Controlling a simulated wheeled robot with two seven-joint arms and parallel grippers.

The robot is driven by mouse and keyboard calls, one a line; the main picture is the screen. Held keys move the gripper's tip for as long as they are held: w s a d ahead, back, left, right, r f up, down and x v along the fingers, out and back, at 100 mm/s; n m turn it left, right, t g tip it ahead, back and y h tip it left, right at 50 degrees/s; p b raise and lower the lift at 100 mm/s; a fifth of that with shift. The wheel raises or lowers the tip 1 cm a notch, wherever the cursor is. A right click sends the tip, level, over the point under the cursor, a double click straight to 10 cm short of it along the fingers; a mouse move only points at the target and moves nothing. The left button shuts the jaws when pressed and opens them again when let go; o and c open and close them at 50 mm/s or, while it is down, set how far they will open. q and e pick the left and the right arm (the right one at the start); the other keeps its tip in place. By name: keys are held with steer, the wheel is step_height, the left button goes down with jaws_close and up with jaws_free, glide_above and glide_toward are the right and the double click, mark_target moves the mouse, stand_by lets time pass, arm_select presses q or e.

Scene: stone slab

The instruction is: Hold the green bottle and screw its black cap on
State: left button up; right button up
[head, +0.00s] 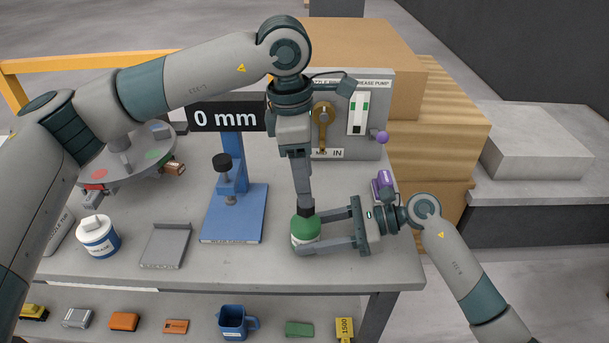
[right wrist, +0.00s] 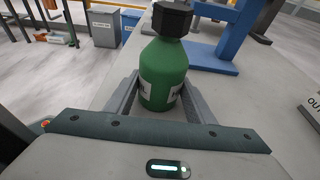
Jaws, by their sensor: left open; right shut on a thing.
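The green bottle (head: 306,229) stands upright near the front edge of the slab. It also shows in the right wrist view (right wrist: 163,75), with a white label. My right gripper (head: 313,233) is shut on its body from the right, one finger on each side. The black cap (head: 306,212) sits on top of the bottle; it is clear in the right wrist view (right wrist: 172,18). Whether its thread is engaged cannot be told. My left gripper (head: 304,203) points straight down over the cap, its fingertips at the cap. It is open, though its fingers overlap in the head view.
A blue clamp stand (head: 235,210) with a "0 mm" sign stands left of the bottle. A grey tray (head: 165,246) and a white grease tub (head: 98,237) lie further left. A grey pump box (head: 370,120) stands behind. A purple object (head: 382,186) lies behind my right gripper.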

arm_select(q)
steer(key=shift+f, duration=0.15)
steer(key=shift+f, duration=2.4)
steer(key=c, duration=1.2)
